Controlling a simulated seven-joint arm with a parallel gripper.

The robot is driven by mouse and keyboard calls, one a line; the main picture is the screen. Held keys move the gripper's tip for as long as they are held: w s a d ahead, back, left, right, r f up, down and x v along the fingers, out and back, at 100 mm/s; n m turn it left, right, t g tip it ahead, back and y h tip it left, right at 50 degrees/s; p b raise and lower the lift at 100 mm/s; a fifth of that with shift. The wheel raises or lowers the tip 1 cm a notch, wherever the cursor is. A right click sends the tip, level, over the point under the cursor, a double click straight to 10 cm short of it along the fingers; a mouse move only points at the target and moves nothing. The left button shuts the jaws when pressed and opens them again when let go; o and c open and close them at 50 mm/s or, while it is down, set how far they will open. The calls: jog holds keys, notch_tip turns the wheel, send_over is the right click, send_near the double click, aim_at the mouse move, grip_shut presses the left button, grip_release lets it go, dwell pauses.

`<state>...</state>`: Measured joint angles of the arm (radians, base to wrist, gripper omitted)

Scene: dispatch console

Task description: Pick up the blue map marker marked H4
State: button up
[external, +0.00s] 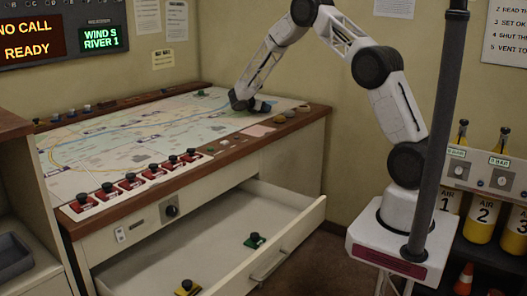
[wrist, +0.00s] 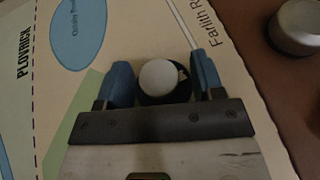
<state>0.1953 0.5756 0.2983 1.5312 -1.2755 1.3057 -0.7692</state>
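My gripper (wrist: 163,75) is low over the map table, its two blue fingers apart on either side of a marker (wrist: 158,76). This marker has a round pale grey knob on a dark base. A small light mark shows at the base's right edge, but I cannot read a label, and its blue colour is not clear in the shade. The fingers look very near its sides; whether they touch is unclear. In the external view my gripper (external: 248,104) is at the map's far right, and the marker between the fingers cannot be made out there.
Red markers (external: 131,180) stand in a row along the map's front edge. A green marker (external: 201,92) is at the back. The open drawer (external: 215,235) holds another green marker (external: 254,241) and a yellow one (external: 187,287). A metal knob (wrist: 298,27) sits on the wooden rim.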

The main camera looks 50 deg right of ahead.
jog(key=c, duration=0.4)
jog(key=shift+r, duration=0.15)
jog(key=shift+r, duration=1.4)
jog(key=shift+s+a+r, duration=0.1)
jog(key=shift+s+r, duration=0.1)
jog(key=shift+r, duration=0.1)
jog(key=s+a, duration=0.1)
jog(key=s, duration=0.4)
jog(key=s+a+r, duration=0.1)
jog(key=s+a, duration=0.1)
jog(key=s, duration=0.2)
jog(key=s+a, duration=0.2)
jog(key=s, duration=0.3)
jog(key=shift+s+a+r, duration=0.15)
jog(key=shift+s+a, duration=0.1)
jog(key=shift+s, duration=0.05)
